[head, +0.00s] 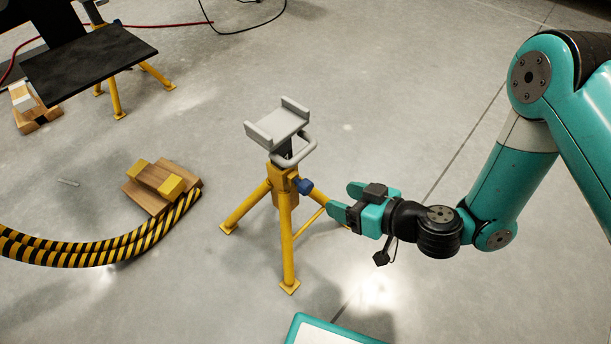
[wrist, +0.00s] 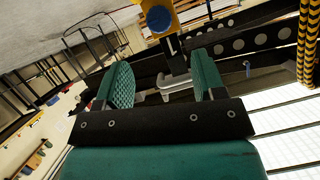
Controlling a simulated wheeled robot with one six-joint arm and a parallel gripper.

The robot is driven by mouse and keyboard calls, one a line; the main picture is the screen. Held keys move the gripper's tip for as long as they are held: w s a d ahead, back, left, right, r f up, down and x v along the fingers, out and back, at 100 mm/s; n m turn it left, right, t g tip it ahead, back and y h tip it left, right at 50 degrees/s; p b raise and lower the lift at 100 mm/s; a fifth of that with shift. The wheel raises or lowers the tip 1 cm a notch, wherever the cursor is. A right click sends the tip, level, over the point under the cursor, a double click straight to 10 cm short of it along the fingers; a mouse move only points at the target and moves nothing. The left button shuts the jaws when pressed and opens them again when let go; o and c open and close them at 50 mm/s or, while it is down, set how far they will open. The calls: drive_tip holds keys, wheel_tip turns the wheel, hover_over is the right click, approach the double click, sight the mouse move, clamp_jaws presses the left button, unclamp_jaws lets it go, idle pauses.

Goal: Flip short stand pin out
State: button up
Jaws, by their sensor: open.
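The short stand (head: 287,225) is a yellow tripod with a grey cradle (head: 277,124) and a grey loop handle on top. Its pin has a blue round knob (head: 305,186) on the right side of the yellow collar. In the wrist view the knob (wrist: 159,18) is at the top edge, beyond the fingers and roughly centred between them. My gripper (head: 343,199) is open and empty, just right of the knob and apart from it. The pin's shaft is hidden behind the knob and inside the collar.
Wooden blocks with yellow pieces (head: 160,186) and a black-yellow striped hose (head: 100,249) lie left of the stand. Another yellow-legged stand (head: 117,98) is under a dark plate (head: 88,62) at the upper left. The floor right of the stand is mostly clear.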

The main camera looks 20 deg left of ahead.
sight(310, 189)
drive_tip(key=b+x, duration=0.3)
drive_tip(key=x, duration=0.7)
drive_tip(key=shift+f, duration=0.2)
drive_tip(key=shift+w+a+f, duration=0.1)
drive_tip(key=shift+w+a, duration=0.05)
drive_tip(key=shift+a, duration=0.4)
